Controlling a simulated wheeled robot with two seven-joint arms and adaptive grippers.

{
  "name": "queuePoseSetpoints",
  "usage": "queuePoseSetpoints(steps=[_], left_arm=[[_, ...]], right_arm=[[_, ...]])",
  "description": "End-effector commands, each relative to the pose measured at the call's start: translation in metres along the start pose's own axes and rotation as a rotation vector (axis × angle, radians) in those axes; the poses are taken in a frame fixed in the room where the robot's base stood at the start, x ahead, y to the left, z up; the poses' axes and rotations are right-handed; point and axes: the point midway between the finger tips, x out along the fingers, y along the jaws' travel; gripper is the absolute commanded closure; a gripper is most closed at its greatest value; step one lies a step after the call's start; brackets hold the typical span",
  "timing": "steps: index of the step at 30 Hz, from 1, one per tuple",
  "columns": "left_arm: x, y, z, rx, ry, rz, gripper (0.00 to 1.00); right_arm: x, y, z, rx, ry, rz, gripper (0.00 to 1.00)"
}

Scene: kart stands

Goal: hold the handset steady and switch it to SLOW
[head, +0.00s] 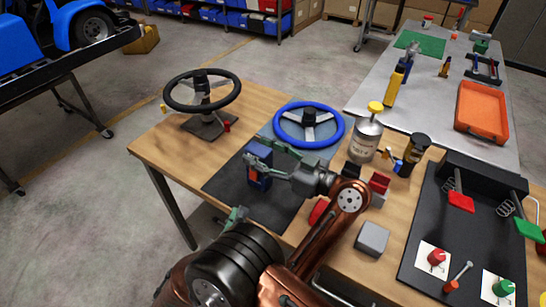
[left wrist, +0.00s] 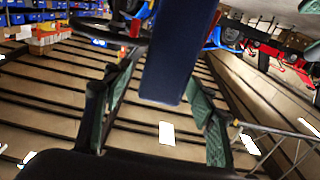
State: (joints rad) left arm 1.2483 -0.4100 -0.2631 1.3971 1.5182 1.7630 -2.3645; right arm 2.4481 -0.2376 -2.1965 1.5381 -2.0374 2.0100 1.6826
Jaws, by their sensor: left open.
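The handset (head: 259,177) is a small dark blue block with a reddish patch, over the dark mat on the wooden table in the head view. Whether it touches the mat is unclear. My left gripper (head: 262,154) is at its upper part. In the left wrist view, the handset (left wrist: 178,55) is a dark blue slab between the two spread green-padded fingers of my left gripper (left wrist: 158,78), with gaps beside it. My right gripper (head: 237,215) shows only a greenish fingertip low in the head view; its jaws are hidden. The handset's switch and markings cannot be read.
A black steering wheel (head: 203,92) on a stand and a blue steering wheel (head: 309,124) stand behind. A yellow-capped can (head: 365,138), a dark bottle (head: 412,156) and a grey block (head: 371,239) are to the right. A black pedal board (head: 427,234) lies farther right.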

Motion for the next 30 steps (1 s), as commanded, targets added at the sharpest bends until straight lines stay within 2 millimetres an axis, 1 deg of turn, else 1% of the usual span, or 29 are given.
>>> queuePoseSetpoints(steps=[4, 12, 30], left_arm=[[0.0085, -0.0004, -0.0002, -0.001, 0.000, 0.000, 0.48], [0.0098, -0.0002, -0.0005, -0.001, 0.001, 0.000, 0.48], [0.0096, -0.0001, -0.0004, -0.001, 0.001, 0.000, 0.89]], right_arm=[[0.0000, -0.0001, 0.0000, 0.000, 0.000, 0.000, 0.71], [0.0000, 0.0000, 0.0000, 0.000, 0.000, 0.000, 0.71], [0.0001, -0.0001, 0.0000, 0.000, 0.000, 0.000, 0.71]])
